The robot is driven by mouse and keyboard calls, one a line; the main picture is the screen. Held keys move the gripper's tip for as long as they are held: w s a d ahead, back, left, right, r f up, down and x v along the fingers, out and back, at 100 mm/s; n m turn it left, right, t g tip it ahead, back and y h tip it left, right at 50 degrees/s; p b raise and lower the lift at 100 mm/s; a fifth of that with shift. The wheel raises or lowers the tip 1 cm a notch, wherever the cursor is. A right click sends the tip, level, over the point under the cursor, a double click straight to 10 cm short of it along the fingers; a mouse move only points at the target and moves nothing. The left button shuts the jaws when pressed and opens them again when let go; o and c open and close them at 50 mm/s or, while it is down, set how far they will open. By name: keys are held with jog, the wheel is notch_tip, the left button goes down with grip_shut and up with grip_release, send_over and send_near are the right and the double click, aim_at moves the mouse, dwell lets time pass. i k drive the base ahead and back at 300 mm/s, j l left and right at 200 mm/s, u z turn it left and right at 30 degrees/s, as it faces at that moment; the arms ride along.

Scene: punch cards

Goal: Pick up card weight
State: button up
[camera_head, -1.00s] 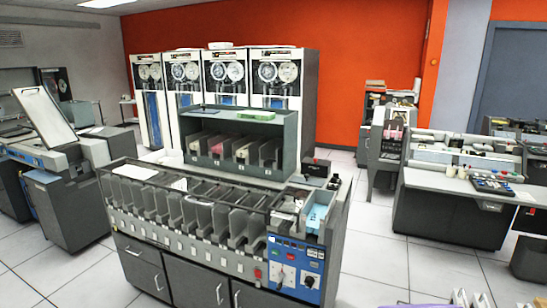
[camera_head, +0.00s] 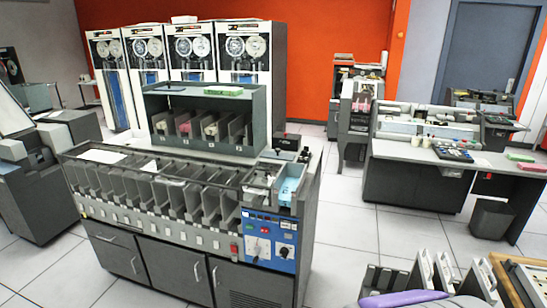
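No card weight can be picked out for certain. Several grey upright pieces with pale handle-like edges (camera_head: 442,274) stand at the bottom right, partly cut off by the frame; they may be card weights, but I cannot tell. The card sorter (camera_head: 190,224) stands at the left centre, with a row of dark pockets and a blue control panel at its right end. A light-blue stack (camera_head: 289,189) lies in the hopper at its right end. My gripper is not recognisable in this view.
A grey desk (camera_head: 415,187) with equipment and a dark bin (camera_head: 491,218) stand at the right. White floor (camera_head: 345,225) is clear between sorter and desk.

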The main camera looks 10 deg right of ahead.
aim_at(276, 155)
jog(key=j, duration=0.45)
jog(key=i+j, duration=0.15)
jog(key=j, duration=0.3)
jog(key=i+j+z, duration=0.25)
jog(key=i+j, duration=0.45)
jog(key=i, duration=0.1)
